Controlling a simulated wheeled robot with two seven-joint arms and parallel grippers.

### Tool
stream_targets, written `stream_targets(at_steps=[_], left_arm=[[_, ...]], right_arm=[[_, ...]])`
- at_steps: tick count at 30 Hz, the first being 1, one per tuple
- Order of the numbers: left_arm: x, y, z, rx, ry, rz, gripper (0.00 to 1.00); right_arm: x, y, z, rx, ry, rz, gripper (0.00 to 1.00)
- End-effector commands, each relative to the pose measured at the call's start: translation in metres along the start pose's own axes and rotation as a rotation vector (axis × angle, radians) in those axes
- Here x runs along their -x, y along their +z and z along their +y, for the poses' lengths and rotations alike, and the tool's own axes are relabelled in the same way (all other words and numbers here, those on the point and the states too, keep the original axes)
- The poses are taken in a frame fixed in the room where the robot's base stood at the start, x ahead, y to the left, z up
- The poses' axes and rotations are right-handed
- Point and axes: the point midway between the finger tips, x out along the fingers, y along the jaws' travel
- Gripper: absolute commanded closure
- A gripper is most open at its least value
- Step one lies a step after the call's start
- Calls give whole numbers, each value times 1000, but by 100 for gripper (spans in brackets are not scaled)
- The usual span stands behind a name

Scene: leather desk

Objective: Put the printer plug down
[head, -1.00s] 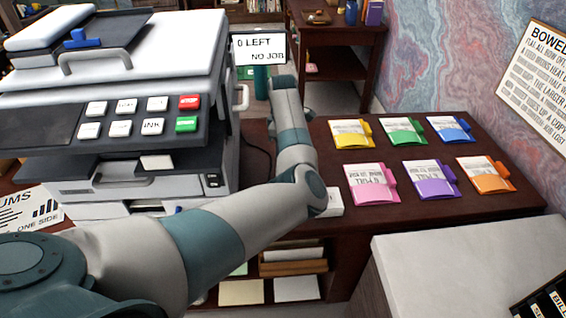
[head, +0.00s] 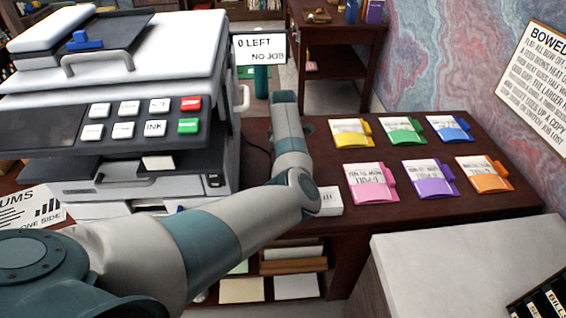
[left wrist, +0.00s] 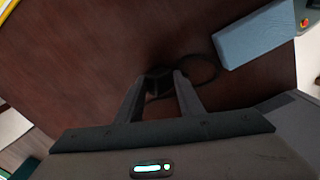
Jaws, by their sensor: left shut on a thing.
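In the left wrist view, my left gripper (left wrist: 159,78) is shut on the dark printer plug (left wrist: 158,83), just above or at the brown leather desk top (left wrist: 90,60); I cannot tell whether the plug touches it. A black cable (left wrist: 212,62) loops from the plug to the right over the desk. In the head view, my left arm reaches over the desk (head: 420,222) beside the printer (head: 130,70), and its own links hide the gripper and plug. My right gripper is in neither view.
Several coloured folders, such as the yellow one (head: 351,133) and the pink one (head: 371,184), lie on the right of the desk. A small white block (head: 329,201) sits by my arm. A pale blue-grey block (left wrist: 256,36) lies near the cable in the wrist view.

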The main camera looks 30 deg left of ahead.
Motion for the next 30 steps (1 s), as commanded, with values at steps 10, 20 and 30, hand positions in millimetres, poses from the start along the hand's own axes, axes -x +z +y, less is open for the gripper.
stream_targets(at_steps=[10, 20, 30], left_arm=[[-9, 1, -2, -1, -4, -1, 100], [-11, 1, -4, -1, -9, -2, 47], [-10, 1, -4, -1, -12, -2, 47]], right_arm=[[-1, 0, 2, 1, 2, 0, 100], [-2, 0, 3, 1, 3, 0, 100], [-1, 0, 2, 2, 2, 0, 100]])
